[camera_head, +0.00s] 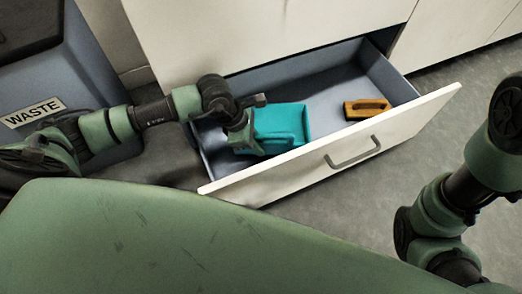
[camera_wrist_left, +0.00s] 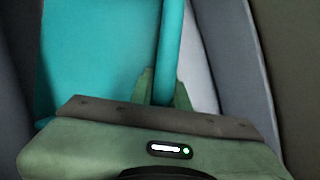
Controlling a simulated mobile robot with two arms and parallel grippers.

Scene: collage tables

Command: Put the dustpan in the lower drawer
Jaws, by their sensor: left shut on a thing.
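The teal dustpan (camera_head: 283,123) is inside the open lower drawer (camera_head: 330,84), towards its left end. My left gripper (camera_head: 247,143) reaches down into the drawer at the dustpan's left side and is shut on it. In the left wrist view, the fingers (camera_wrist_left: 165,90) are closed around the dustpan's handle (camera_wrist_left: 172,45), and its wide pan fills the upper left. Whether the dustpan touches the drawer floor cannot be told. My right gripper is out of view; only part of the right arm shows at the right edge.
A brown brush-like object (camera_head: 367,108) lies in the drawer's right part, with bare floor between it and the dustpan. The drawer front with a grey handle (camera_head: 353,153) faces me. A bin labelled WASTE (camera_head: 62,85) stands at the left.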

